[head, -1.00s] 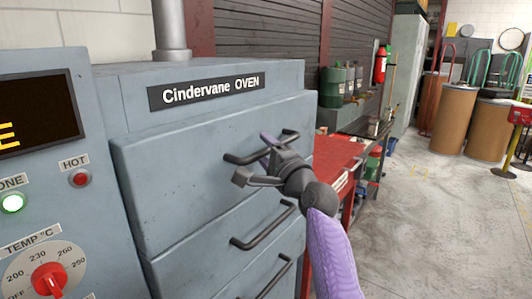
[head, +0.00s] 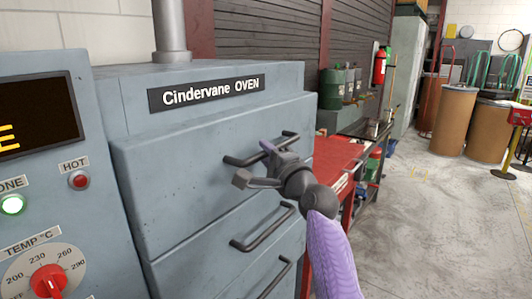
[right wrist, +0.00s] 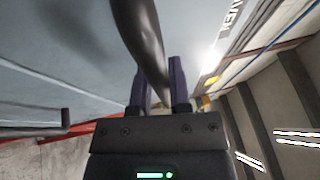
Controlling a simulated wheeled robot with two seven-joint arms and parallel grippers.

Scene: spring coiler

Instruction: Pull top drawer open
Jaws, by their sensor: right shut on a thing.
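The top drawer (head: 185,180) is the uppermost grey-blue front of the oven, below the "Cindervane OVEN" label. It looks shut or nearly shut. Its dark bar handle (head: 240,160) runs across the upper right of its front. My right gripper (head: 266,151) is at the middle of this handle. In the right wrist view the handle (right wrist: 142,35) passes between the two purple-grey fingers (right wrist: 160,85), which are shut on it. My left gripper is not in view.
Below is a second drawer with its own bar handle (head: 265,228), and a third handle (head: 275,278) under that. The control panel (head: 45,190) stands at left. A red-topped bench (head: 335,155) adjoins the oven at right. The concrete floor (head: 430,230) is open at right.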

